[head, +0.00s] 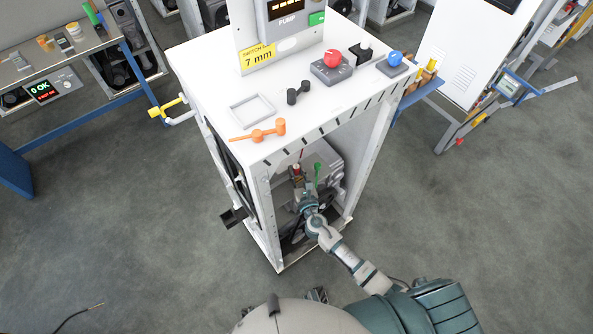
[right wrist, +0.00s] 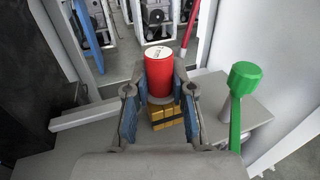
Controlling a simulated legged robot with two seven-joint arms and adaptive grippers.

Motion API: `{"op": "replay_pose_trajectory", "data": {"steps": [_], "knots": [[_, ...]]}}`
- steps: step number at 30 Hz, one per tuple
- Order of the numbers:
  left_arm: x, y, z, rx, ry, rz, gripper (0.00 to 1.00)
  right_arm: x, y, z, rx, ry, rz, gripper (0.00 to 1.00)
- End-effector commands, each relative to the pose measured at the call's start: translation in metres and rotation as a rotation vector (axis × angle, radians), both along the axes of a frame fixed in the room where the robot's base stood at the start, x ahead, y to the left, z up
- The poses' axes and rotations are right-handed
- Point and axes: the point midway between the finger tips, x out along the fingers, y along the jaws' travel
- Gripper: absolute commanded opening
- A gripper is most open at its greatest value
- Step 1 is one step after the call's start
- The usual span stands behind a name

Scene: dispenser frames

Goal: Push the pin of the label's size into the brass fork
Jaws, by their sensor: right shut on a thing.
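The yellow label (head: 258,55) on the white cabinet reads "SWITCH" and "7 mm". My right gripper (right wrist: 160,88) is inside the cabinet's open front, with its two fingers shut on a red cylindrical pin (right wrist: 159,70) with a pale top; the marking on that top is too small to read. The brass fork (right wrist: 163,115), a yellow block with dark slots, is directly below the red pin. The fingers partly hide it, and I cannot tell whether pin and fork touch. My right gripper also shows small in the head view (head: 301,186).
A green-headed lever (right wrist: 243,80) stands close to the right of my right gripper. The cabinet's top (head: 215,75) holds an orange handled piece (head: 262,132), a black one (head: 298,92), a red button (head: 332,58) and a blue knob (head: 395,59). Cabinet posts flank my right arm.

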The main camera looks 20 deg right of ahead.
Motion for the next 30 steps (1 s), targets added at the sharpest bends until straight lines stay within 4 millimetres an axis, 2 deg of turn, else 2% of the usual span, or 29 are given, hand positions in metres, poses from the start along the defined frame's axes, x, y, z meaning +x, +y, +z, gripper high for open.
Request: {"op": "replay_pose_trajectory", "data": {"steps": [8,9,12,23,26,30], "knots": [[-0.002,0.000,-0.008,0.000,0.004,0.000,0.40,-0.001,0.002,-0.009,0.001,0.002,0.004,0.00],[-0.002,0.000,-0.007,0.000,0.003,0.000,0.40,-0.001,0.002,-0.008,0.001,0.001,0.004,0.31],[-0.002,0.000,-0.006,0.000,0.003,0.000,0.40,0.000,0.001,-0.007,0.001,0.001,0.003,0.53],[-0.002,0.000,-0.006,0.000,0.003,0.000,0.40,-0.005,0.001,-0.008,0.000,0.001,0.002,0.53],[-0.002,0.000,-0.006,0.000,0.003,0.000,0.40,-0.019,0.000,-0.008,0.000,0.002,0.003,0.53],[-0.002,0.000,-0.006,0.000,0.003,0.000,0.40,-0.050,0.000,-0.009,0.001,0.004,0.002,0.53]]}}
